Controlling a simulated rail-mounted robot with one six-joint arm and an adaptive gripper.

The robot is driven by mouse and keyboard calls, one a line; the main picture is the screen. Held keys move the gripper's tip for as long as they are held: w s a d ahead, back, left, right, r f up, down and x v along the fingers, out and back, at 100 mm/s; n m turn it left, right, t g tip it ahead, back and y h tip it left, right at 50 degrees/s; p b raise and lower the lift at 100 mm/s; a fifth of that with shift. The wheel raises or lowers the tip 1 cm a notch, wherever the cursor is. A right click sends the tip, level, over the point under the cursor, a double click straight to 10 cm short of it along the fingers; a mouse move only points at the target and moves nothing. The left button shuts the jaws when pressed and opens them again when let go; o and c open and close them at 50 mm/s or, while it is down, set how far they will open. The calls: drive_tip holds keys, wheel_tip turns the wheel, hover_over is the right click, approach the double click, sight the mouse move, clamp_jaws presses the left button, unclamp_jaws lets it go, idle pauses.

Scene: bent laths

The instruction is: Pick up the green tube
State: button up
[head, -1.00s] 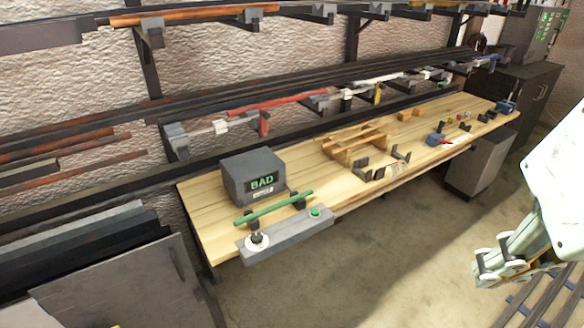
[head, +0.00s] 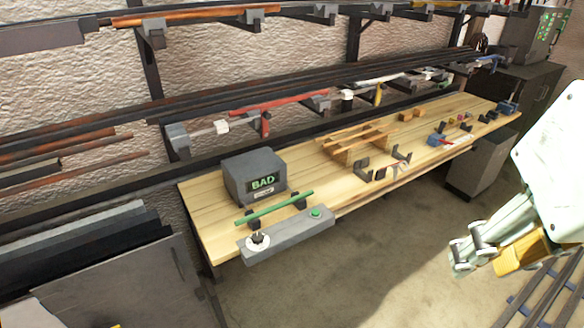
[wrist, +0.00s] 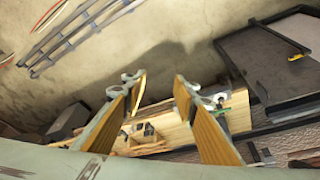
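The green tube (head: 273,208) lies across dark supports near the front left of the wooden bench, in front of a grey box with a lit green "BAD" display (head: 262,183). My gripper (head: 470,252) is at the right of the head view, over the floor in front of the bench, well apart from the tube. In the wrist view my gripper (wrist: 157,85) shows two separated fingers with orange-yellow inner pads and nothing between them.
A grey unit with a green button (head: 316,212) and a round white dial (head: 258,241) sits at the bench's front edge by the tube. A wooden frame (head: 356,140) and dark brackets stand farther right. Wall racks hold rods behind. The floor (head: 370,250) before the bench is clear.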

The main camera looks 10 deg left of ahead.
drive_tip(key=w+a+r+n+g+p, duration=0.1)
drive_tip(key=w+a+r+n+p, duration=0.15)
drive_tip(key=w, duration=0.55)
drive_tip(key=w+a+r+n+p, duration=0.1)
drive_tip(key=w+a+n, duration=0.25)
drive_tip(key=w, duration=0.35)
drive_tip(key=n+g+p, duration=0.3)
drive_tip(key=n+p, duration=0.6)
drive_tip(key=n, duration=1)
hover_over(273, 207)
wheel_tip(273, 207, down, 25)
drive_tip(key=shift+f, duration=0.2)
drive_tip(key=shift+f, duration=0.1)
drive_tip(key=shift+a+f+p, duration=0.1)
drive_tip(key=shift+f+p, duration=0.35)
drive_tip(key=shift+f, duration=3.75)
drive_tip(key=shift+f, duration=0.15)
drive_tip(key=shift+w+f+p, duration=0.1)
drive_tip(key=shift+f+p, duration=0.35)
drive_tip(key=shift+f, duration=2)
